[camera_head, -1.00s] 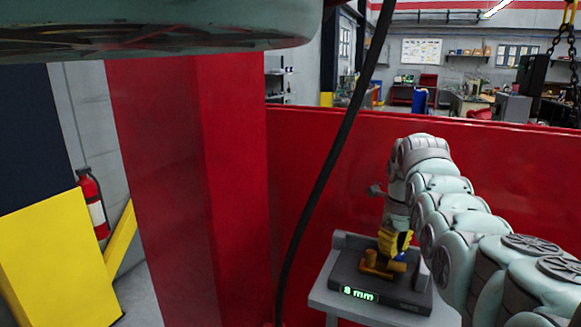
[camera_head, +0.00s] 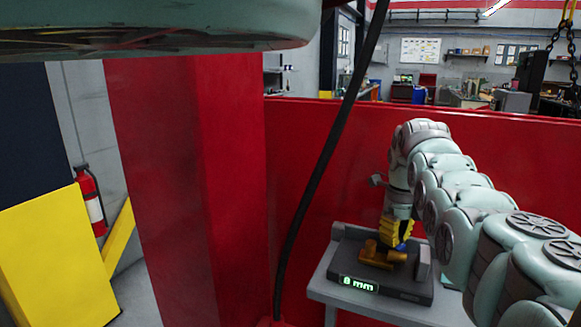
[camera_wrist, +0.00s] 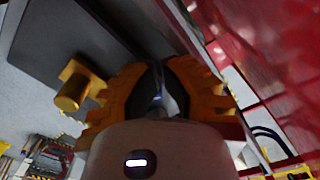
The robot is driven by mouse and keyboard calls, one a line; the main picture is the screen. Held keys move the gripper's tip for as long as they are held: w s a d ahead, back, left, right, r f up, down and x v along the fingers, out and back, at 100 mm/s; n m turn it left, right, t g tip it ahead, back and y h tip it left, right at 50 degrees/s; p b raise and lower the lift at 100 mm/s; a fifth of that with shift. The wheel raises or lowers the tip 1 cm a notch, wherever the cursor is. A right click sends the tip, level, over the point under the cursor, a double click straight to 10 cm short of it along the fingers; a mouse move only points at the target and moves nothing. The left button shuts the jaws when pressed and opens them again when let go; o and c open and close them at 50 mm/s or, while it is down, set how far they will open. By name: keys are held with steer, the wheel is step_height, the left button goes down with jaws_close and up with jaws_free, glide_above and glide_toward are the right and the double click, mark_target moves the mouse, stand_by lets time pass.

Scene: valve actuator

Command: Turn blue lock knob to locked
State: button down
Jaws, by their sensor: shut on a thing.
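My gripper (camera_head: 398,240) points down over the valve actuator, a dark box (camera_head: 395,284) with a lit green display (camera_head: 358,284) reading about "0 mm". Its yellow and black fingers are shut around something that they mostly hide. A small blue patch (camera_head: 408,229) shows beside the fingers in the head view; I cannot tell whether it is the lock knob. In the wrist view the fingers (camera_wrist: 158,92) close around a dark gap with a small bluish glint. A gold valve part (camera_head: 376,254) lies just below and left of the fingers; a gold cylinder (camera_wrist: 71,92) also shows in the wrist view.
The actuator sits on a small grey table (camera_head: 325,284) against a red wall (camera_head: 330,160). A red pillar (camera_head: 190,180) stands to the left, and a black cable (camera_head: 322,165) hangs in front. A grey upright block (camera_head: 424,264) stands at the box's right side.

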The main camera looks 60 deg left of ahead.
step_height(320, 180, up, 6)
steer(key=shift+s+a+b, duration=0.25)
steer(key=shift+b, duration=0.2)
steer(key=c, duration=1.7)
jaws_free()
